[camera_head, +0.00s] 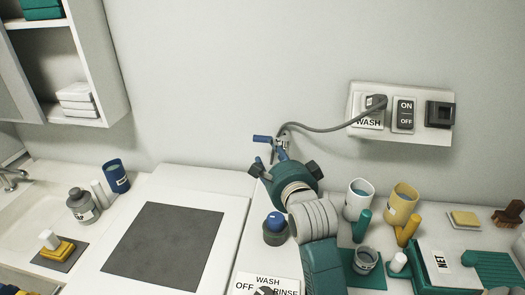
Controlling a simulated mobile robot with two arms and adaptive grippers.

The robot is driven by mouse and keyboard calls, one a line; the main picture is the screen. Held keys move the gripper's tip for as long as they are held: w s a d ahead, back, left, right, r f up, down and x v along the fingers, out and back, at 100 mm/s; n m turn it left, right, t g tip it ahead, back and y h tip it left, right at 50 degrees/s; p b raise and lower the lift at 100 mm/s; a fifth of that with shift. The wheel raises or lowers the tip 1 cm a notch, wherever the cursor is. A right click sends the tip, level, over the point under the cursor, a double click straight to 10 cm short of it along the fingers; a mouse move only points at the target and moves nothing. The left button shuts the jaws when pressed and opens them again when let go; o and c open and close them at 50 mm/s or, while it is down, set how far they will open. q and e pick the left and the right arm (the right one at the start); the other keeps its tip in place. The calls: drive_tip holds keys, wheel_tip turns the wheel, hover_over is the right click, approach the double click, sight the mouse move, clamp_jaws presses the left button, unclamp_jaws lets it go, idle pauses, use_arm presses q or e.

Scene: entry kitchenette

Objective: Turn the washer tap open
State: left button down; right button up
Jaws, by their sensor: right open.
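The washer tap (283,150) is on the wall, with a blue lever handle (262,138) that points left, roughly level. My right gripper (284,166) reaches up from the bottom to just in front of the tap. Its dark fingers are spread apart and nothing shows between them. The blue handle lies above the gripper; whether any finger touches the tap I cannot tell. The gripper body hides the lower part of the tap. My left gripper is not in view.
A grey cord (325,130) runs from the WASH plug (374,108) behind the tap. A blue-capped container (275,229) stands left of my right arm. Cups (359,199) crowd the right counter. A dark mat (165,241) lies on the clear left top.

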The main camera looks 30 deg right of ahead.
sight(264, 142)
drive_tip(key=p+x, duration=0.2)
drive_tip(key=x, duration=0.7)
drive_tip(key=shift+w+d+f, duration=0.1)
drive_tip(key=shift+w+d, duration=0.05)
drive_tip(key=shift+w, duration=0.25)
drive_tip(key=shift+w+d+f, duration=0.1)
drive_tip(key=shift+w+f, duration=0.05)
drive_tip(key=shift+w, duration=0.3)
clamp_jaws()
